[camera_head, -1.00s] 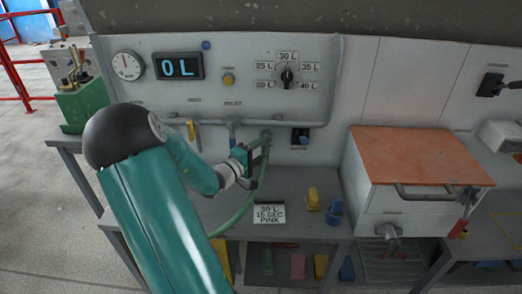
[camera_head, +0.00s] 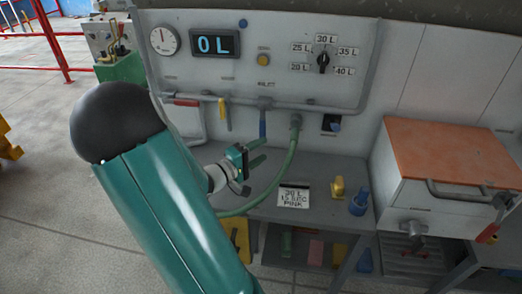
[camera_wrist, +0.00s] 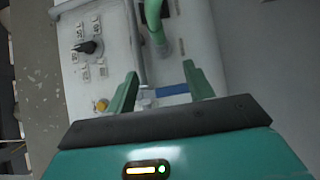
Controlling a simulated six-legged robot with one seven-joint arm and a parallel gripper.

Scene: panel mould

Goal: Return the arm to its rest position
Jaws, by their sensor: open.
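My gripper (camera_head: 257,152) is open and empty in front of the panel, to the left of the upper part of the green hose (camera_head: 290,152), with a gap between them. My teal arm reaches up from the bottom of the head view, bends at a black joint and comes back down to the gripper. In the wrist view my two teal fingers (camera_wrist: 159,86) stand apart with nothing between them, and the green hose (camera_wrist: 154,22) shows beyond them. The hose's top end is on a fitting on the panel pipe.
The grey panel (camera_head: 200,85) carries a gauge, a display reading 0 L and a dial (camera_head: 323,62) pointing to 30 L. Below are a sign (camera_head: 294,196), a yellow piece (camera_head: 338,188) and a blue cup (camera_head: 359,203). An orange-topped box (camera_head: 450,150) stands right.

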